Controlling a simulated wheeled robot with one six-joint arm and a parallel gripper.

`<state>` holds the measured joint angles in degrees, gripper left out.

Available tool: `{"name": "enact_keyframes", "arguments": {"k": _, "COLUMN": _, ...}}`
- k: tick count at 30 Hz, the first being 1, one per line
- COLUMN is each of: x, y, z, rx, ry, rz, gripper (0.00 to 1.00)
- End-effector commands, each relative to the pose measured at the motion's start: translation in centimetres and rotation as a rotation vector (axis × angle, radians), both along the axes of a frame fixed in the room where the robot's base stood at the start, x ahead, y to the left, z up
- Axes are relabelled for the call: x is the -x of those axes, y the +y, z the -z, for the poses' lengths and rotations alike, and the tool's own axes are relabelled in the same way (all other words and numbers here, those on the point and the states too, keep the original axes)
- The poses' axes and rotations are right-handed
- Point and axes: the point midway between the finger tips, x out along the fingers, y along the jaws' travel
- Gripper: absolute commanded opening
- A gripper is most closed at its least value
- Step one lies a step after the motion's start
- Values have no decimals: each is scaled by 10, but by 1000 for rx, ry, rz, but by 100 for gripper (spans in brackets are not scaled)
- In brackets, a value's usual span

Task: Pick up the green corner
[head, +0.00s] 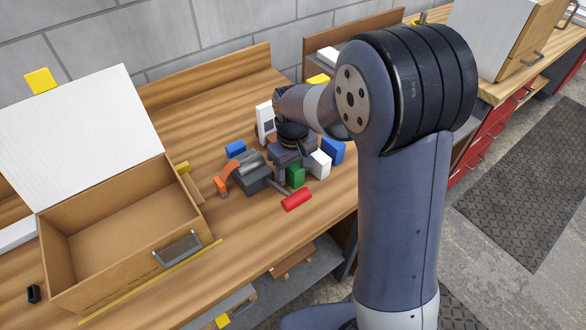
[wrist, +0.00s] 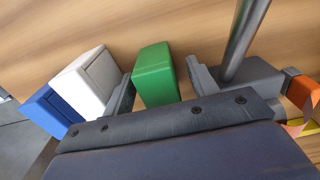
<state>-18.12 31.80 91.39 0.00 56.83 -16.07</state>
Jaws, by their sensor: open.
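The green corner (head: 296,176) stands on the wooden table, just below my gripper in the head view. In the wrist view the green corner (wrist: 155,75) shows as a rounded-edged block between my two gripper fingers (wrist: 160,88). The fingers are apart, one on each side of it. The left finger is close to its side; I cannot tell if it touches. My gripper (head: 285,172) is partly hidden by my arm in the head view.
A white block (wrist: 88,82) and a blue block (wrist: 52,110) stand close left of the gripper. A red cylinder (head: 296,200) lies in front. An orange piece (head: 223,184) and a grey rod are nearby. An open wooden box (head: 75,285) stands at left.

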Motion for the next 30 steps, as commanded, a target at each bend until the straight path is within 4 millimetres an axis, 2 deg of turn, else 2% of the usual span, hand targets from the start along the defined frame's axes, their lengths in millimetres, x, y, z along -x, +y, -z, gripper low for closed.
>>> {"name": "enact_keyframes", "arguments": {"k": 8, "x": 0, "y": 0, "z": 4, "rx": 0, "ry": 0, "rz": 0, "gripper": 55}}
{"name": "enact_keyframes", "arguments": {"k": 25, "x": 0, "y": 0, "z": 3, "rx": -1, "ry": -1, "rz": 0, "gripper": 9}}
{"name": "enact_keyframes", "arguments": {"k": 30, "x": 0, "y": 0, "z": 3, "rx": -1, "ry": -1, "rz": 0, "gripper": 8}}
